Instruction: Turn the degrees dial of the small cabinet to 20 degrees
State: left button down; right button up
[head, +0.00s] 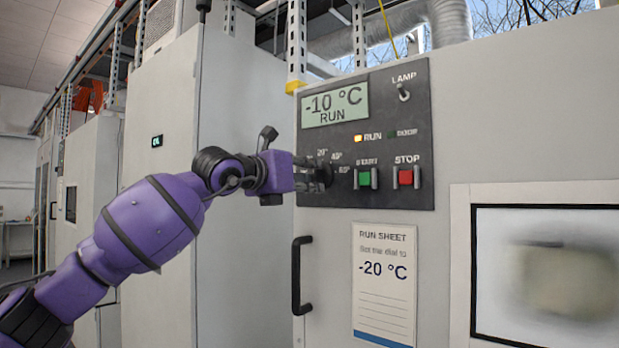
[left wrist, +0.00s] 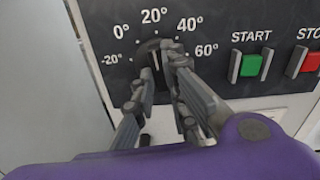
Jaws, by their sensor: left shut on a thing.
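The degrees dial (left wrist: 149,46) is a dark knob on the black control panel of the cabinet, with marks for -20, 0, 20, 40 and 60° around it in the left wrist view. My left gripper (left wrist: 160,54) is shut on the dial; its fingers lie on either side of the knob and hide most of it. I cannot tell which mark the dial points at. In the head view the gripper (head: 322,174) covers the dial and the left part of its scale. The display (head: 334,106) reads -10 °C RUN. My right gripper is not in view.
A green START button (head: 365,178) and a red STOP button (head: 406,177) sit right of the dial. A LAMP toggle (head: 403,92) is above. The RUN lamp (head: 358,138) glows amber. A run sheet (head: 384,305) below reads -20 °C. A black door handle (head: 296,276) is beside it.

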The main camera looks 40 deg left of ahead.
pick_arm(q)
jog(key=shift+m, duration=0.5)
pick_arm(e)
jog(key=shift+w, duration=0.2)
pick_arm(q)
jog(key=shift+f, duration=0.1)
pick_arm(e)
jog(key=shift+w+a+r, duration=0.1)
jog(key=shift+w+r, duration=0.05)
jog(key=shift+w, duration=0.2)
pick_arm(q)
jog(key=c, duration=1.8)
grip_release()
jog(key=shift+o, duration=0.2)
jog(key=s+a, duration=0.1)
jog(key=s, duration=1.1)
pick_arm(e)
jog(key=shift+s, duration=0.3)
